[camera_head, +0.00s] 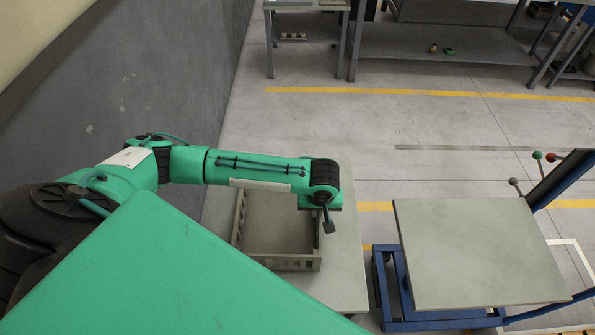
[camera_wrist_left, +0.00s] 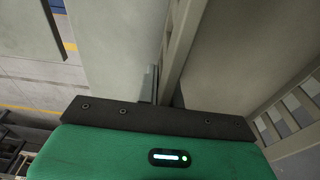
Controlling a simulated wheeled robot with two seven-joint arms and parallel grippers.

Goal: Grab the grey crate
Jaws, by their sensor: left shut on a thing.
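The grey crate (camera_head: 290,264) sits on a light table at the centre of the head view, open at the top, with slatted walls. My left gripper (camera_head: 327,222) reaches over it from the left and is at its right-hand wall, pointing down. The gripper is shut on that wall. In the left wrist view the crate's wall (camera_wrist_left: 181,45) runs up from the gripper, and one finger (camera_wrist_left: 148,86) stands beside it. My arm hides part of the crate's far side. My right gripper is not in view.
The light table (camera_head: 345,270) under the crate has a bare strip on its right. A blue lift cart with a bare grey top (camera_head: 475,250) stands to the right, across a narrow gap. A grey wall (camera_head: 150,75) is at the left. Workbenches (camera_head: 440,42) stand at the back.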

